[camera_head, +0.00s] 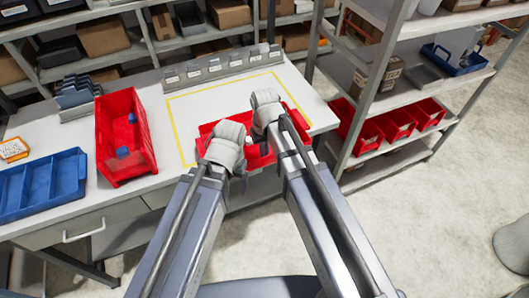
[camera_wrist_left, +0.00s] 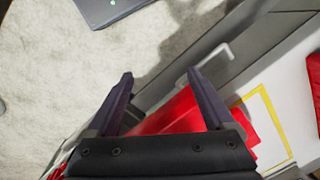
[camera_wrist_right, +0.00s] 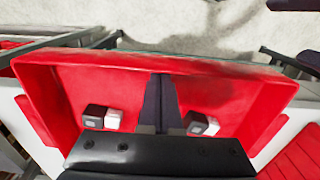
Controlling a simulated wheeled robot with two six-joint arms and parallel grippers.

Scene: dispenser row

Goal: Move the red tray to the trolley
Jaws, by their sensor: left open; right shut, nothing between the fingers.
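The red tray (camera_head: 255,156) sits at the front edge of the white table, partly over the yellow outline, and my grippers hide part of it. In the right wrist view, the tray (camera_wrist_right: 105,75) holds small black-and-white items (camera_wrist_right: 103,117). My left gripper (camera_head: 238,165) is at the tray's near left side; in the left wrist view its fingers (camera_wrist_left: 160,73) are apart, with red tray (camera_wrist_left: 180,113) behind them. My right gripper (camera_head: 264,130) is over the tray; its fingers (camera_wrist_right: 161,77) are together and empty. I cannot make out a trolley.
A red bin (camera_head: 109,130) with blue items and a blue divided tray (camera_head: 41,187) stand on the table's left. Grey label holders (camera_head: 217,68) line the back. A shelf rack (camera_head: 365,100) with red bins (camera_head: 397,124) stands right. The floor (camera_head: 430,210) at right is mostly clear.

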